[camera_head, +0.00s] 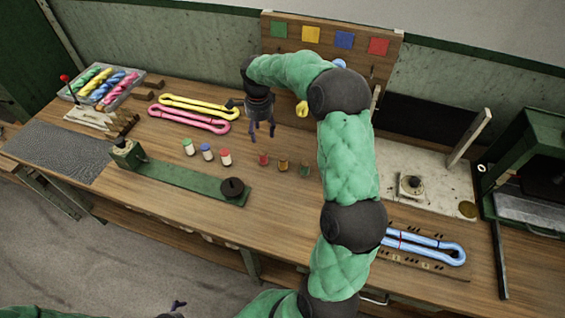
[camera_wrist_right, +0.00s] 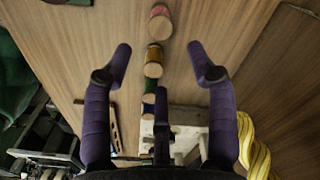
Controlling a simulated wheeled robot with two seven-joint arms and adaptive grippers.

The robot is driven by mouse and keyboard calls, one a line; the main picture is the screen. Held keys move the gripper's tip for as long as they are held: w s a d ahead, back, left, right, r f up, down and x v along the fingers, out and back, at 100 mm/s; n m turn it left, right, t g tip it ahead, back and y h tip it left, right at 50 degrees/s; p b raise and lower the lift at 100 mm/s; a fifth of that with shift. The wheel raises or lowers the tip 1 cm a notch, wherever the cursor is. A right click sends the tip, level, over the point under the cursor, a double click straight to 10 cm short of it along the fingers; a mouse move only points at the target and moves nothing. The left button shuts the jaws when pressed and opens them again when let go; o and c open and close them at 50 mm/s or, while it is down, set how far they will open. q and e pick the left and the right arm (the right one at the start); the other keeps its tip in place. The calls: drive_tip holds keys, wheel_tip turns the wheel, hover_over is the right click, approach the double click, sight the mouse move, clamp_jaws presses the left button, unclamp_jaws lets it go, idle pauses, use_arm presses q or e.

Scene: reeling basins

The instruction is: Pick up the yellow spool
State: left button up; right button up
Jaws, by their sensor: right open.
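The yellow spool (camera_head: 283,166), an amber-coloured small spool, stands on the bench in a row between a red spool (camera_head: 263,160) and a green spool (camera_head: 305,170). In the right wrist view the yellow spool (camera_wrist_right: 153,62) shows between my fingers, beyond the tips. My right gripper (camera_head: 262,131) points down above the bench, behind and left of the yellow spool in the head view. It is open and empty, apart from the spool. Only a dark tip of my left gripper (camera_head: 178,305) shows at the bottom edge; its jaws cannot be made out.
Yellow (camera_head: 200,106) and pink (camera_head: 188,121) skeins lie farther back. A wooden rack (camera_head: 330,40) stands behind. A blue skein (camera_head: 425,245) lies right, beyond my arm.

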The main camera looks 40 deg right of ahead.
drive_tip(key=shift+o, duration=0.6)
drive_tip(key=n+p, duration=0.7)
hover_over(286, 155)
drive_tip(key=f, duration=0.3)
drive_tip(key=shift+w+a+f, duration=0.1)
drive_tip(key=shift+w+f, duration=0.1)
drive_tip(key=shift+w, duration=0.1)
drive_tip(key=shift+s+f, duration=0.25)
drive_tip(key=shift+s+f+n, duration=0.1)
drive_tip(key=shift+f+n, duration=0.2)
drive_tip(key=shift+f, duration=0.35)
wheel_tip(286, 155, down, 4)
drive_tip(key=shift+f+b, duration=0.2)
drive_tip(key=shift+b, duration=0.1)
drive_tip(key=shift+a+f+b, duration=0.15)
drive_tip(key=shift+a+f, duration=0.1)
drive_tip(key=shift+f, duration=1.1)
drive_tip(key=shift+a+f+b, duration=0.15)
drive_tip(key=shift+a+f, duration=0.05)
drive_tip(key=shift+f, duration=1.15)
drive_tip(key=c, duration=1.2)
